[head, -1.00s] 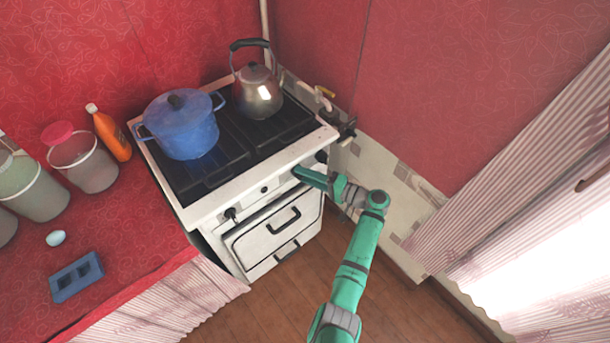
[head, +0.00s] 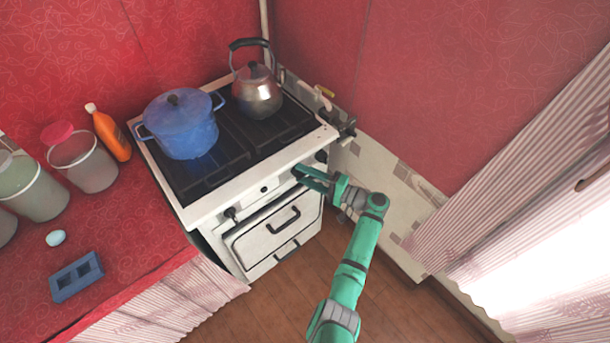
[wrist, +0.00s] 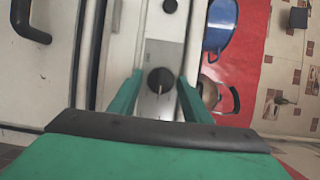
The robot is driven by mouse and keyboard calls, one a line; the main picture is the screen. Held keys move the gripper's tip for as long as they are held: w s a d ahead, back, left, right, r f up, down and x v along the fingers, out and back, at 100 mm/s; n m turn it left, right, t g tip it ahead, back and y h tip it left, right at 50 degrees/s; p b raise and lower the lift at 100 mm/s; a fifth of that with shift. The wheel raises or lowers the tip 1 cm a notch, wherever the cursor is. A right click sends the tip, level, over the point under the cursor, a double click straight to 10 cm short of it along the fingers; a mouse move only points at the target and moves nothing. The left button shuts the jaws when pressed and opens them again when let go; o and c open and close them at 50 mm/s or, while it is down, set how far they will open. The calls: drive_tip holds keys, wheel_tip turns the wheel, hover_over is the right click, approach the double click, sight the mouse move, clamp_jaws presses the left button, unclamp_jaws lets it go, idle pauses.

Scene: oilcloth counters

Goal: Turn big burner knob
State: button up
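The white stove (head: 245,198) has dark knobs along its front panel. One round black knob (wrist: 160,80) with a pale pointer line sits between my fingertips in the wrist view. My gripper (wrist: 160,76) is open, one green finger on each side of the knob, with a visible gap on both sides. In the head view my gripper (head: 298,174) is at the right part of the panel and largely hides that knob. Another knob (head: 321,156) is to its right and one (head: 231,213) to the left. I cannot tell by size which is the big burner knob.
A blue pot (head: 182,130) and a metal kettle (head: 258,95) stand on the stove top. The oven door handle (head: 283,220) is below the panel. The red counter (head: 130,240) at left holds jars and an orange bottle (head: 110,135). The floor in front is clear.

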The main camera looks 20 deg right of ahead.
drive_tip(key=shift+r, duration=0.15)
drive_tip(key=shift+r+n+g, duration=0.1)
drive_tip(key=shift+n+g, duration=0.2)
drive_tip(key=shift+n, duration=0.7)
drive_tip(key=n+h, duration=0.1)
drive_tip(key=n, duration=0.2)
drive_tip(key=n+h, duration=0.1)
drive_tip(key=shift+a+r+n+g+h, duration=0.2)
drive_tip(key=shift+a+n+g+h, duration=0.1)
drive_tip(key=shift+n+g, duration=0.1)
drive_tip(key=n+h, duration=0.2)
drive_tip(key=n, duration=0.1)
drive_tip(key=shift+s, duration=0.1)
drive_tip(key=n+h, duration=0.2)
drive_tip(key=n, duration=0.1)
drive_tip(key=shift+s+a+n+t+h, duration=0.1)
drive_tip(key=shift+n+t+h, duration=0.3)
drive_tip(key=v, duration=1)
drive_tip(key=s+a+f+m+h, duration=0.2)
drive_tip(key=s+a+f+m, duration=0.15)
drive_tip(key=a+f, duration=0.45)
drive_tip(key=s+a+f+m+h, duration=0.2)
drive_tip(key=s+a, duration=0.6)
drive_tip(key=s, duration=0.5)
drive_tip(key=shift+s+a+f+h, duration=0.15)
drive_tip(key=shift+s+f+h, duration=0.25)
drive_tip(key=shift+f+h, duration=0.3)
